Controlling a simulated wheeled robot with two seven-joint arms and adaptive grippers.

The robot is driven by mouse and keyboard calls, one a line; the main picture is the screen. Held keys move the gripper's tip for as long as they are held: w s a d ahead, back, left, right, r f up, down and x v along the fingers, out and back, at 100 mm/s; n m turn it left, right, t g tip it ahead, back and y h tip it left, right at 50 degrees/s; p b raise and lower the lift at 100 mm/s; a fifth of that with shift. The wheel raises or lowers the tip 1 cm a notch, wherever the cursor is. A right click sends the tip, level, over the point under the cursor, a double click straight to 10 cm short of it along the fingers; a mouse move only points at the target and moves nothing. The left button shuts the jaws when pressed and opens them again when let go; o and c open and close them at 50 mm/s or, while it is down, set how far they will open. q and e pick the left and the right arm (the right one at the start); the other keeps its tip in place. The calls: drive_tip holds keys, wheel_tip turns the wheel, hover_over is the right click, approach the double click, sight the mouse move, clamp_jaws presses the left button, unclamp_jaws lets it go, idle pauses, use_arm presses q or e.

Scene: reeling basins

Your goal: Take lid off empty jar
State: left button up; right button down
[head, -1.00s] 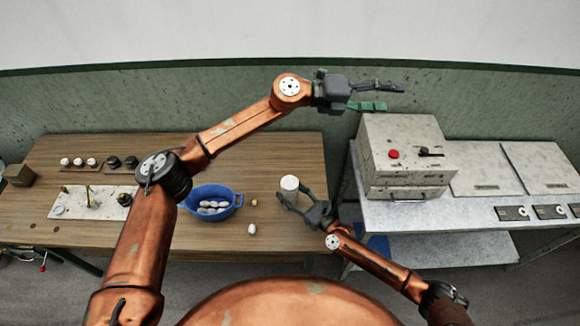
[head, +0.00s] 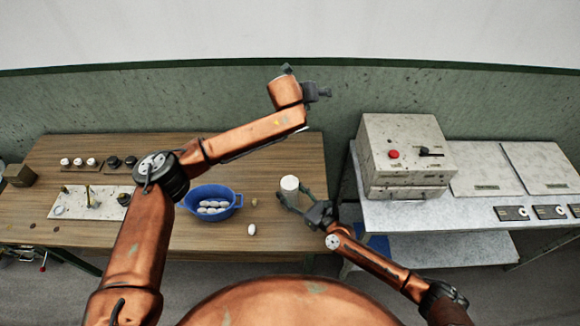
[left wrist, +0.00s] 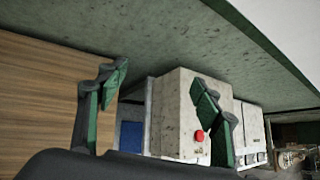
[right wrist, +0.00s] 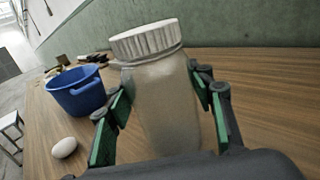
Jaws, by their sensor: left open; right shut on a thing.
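The jar (right wrist: 168,105) stands upright on the wooden table, and its ribbed white lid (right wrist: 145,40) is on top. In the head view the jar (head: 290,196) is near the table's right edge. My right gripper (head: 293,199) is shut around the jar's body below the lid; its fingers show on both sides of the jar in the right wrist view (right wrist: 163,97). My left gripper (left wrist: 158,88) is open and empty, raised high and facing the grey box. In the head view the left hand (head: 318,92) is seen above the table's back right, its fingers mostly hidden.
A blue basin (head: 232,197) with several white cocoons stands left of the jar. One loose cocoon (head: 251,229) lies on the table near the front. A grey box with a red button (head: 405,150) stands on the side bench to the right. Small parts sit at the table's left.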

use_arm(q)
drive_tip(key=s+a+f+m+g+y, duration=0.3)
drive_tip(key=s+a+f+m+g, duration=0.15)
drive_tip(key=s+f, duration=0.4)
drive_tip(key=m+g+y, duration=0.2)
drive_tip(key=m+g, duration=0.3)
hover_over(290, 183)
wheel_tip(290, 183, down, 6)
drive_tip(key=shift+w+r, duration=0.1)
drive_tip(key=shift+w, duration=0.05)
drive_tip(key=shift+a+f, duration=0.1)
drive_tip(key=shift+f, duration=3.9)
drive_tip(key=shift+c, duration=0.3)
